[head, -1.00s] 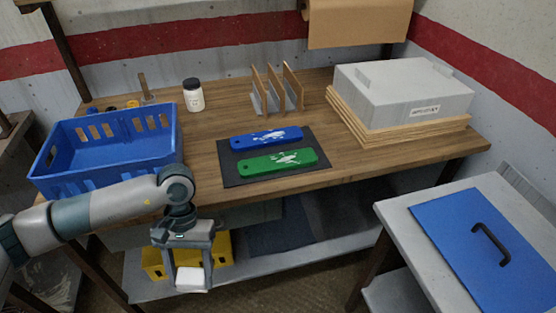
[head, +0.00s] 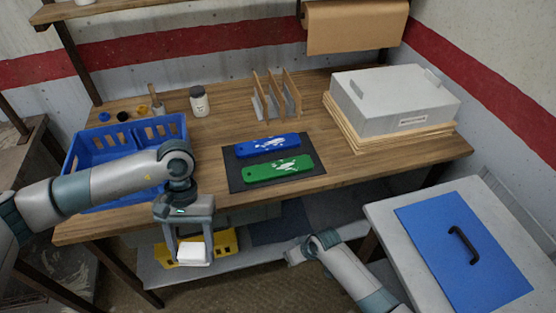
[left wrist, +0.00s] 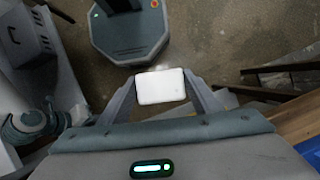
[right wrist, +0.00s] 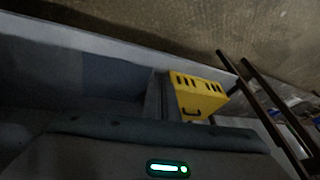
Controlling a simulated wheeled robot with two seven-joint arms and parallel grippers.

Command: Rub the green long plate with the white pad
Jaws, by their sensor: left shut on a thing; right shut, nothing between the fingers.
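The green long plate (head: 266,174) lies flat on a dark mat (head: 236,182) on the wooden bench, with whitish smears on its top. A blue long plate (head: 262,148) with similar smears lies just behind it. My left gripper (head: 193,250) hangs in front of the bench's front edge, shut on the white pad (head: 190,256). The pad also shows between the fingers in the left wrist view (left wrist: 160,88), apart from the plate. My right gripper (head: 293,252) is low in front of the bench, empty and shut; its fingers are hard to make out.
A blue crate (head: 160,128) stands left, partly behind my left arm. A bottle (head: 199,101), upright dividers (head: 275,95) and a grey box on boards (head: 390,100) stand behind. A yellow bin (head: 222,240) is on the lower shelf. A side table with a blue panel (head: 440,280) is right.

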